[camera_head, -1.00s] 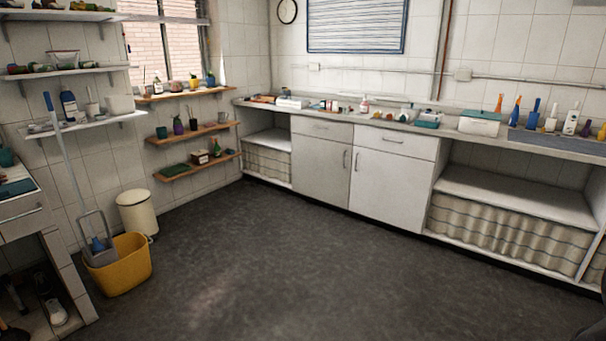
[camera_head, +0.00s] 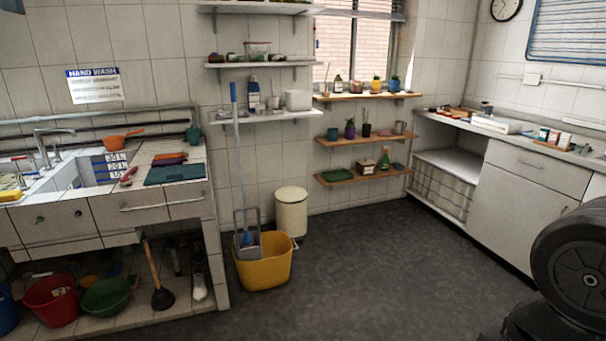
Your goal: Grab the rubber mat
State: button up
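A flat, dark teal piece (camera_head: 175,174) lies on the tiled counter to the right of the sink, near the front edge. It looks like the rubber mat, though I cannot be sure at this distance. Orange-red and dark items lie just behind it. A flat green item (camera_head: 337,177) sits on the lowest wooden shelf, and I cannot tell its material. My gripper is not in view. A black rounded part at the lower right looks like a link of my arm, apart from all these things.
A yellow mop bucket (camera_head: 264,266) and a cream bin (camera_head: 291,212) stand on the floor right of the sink counter (camera_head: 118,215). A plunger (camera_head: 160,285) and red and green basins (camera_head: 106,297) are under the counter. The dark floor in the middle is clear.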

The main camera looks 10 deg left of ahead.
aim_at(176, 171)
jog(key=i+j+u, duration=0.1)
jog(key=i+u, duration=0.2)
jog(key=i, duration=0.4)
jog(key=i+u, duration=0.35)
jog(key=i, duration=0.3)
jog(key=i+l+u, duration=0.3)
jog(key=i, duration=0.35)
jog(key=i+u, duration=0.25)
jog(key=i, duration=0.2)
jog(key=i+l+u, duration=0.1)
jog(key=i+u, duration=0.15)
jog(key=i, duration=0.25)
jog(key=i+l+u, duration=0.25)
jog(key=i, duration=0.2)
jog(key=j, duration=0.1)
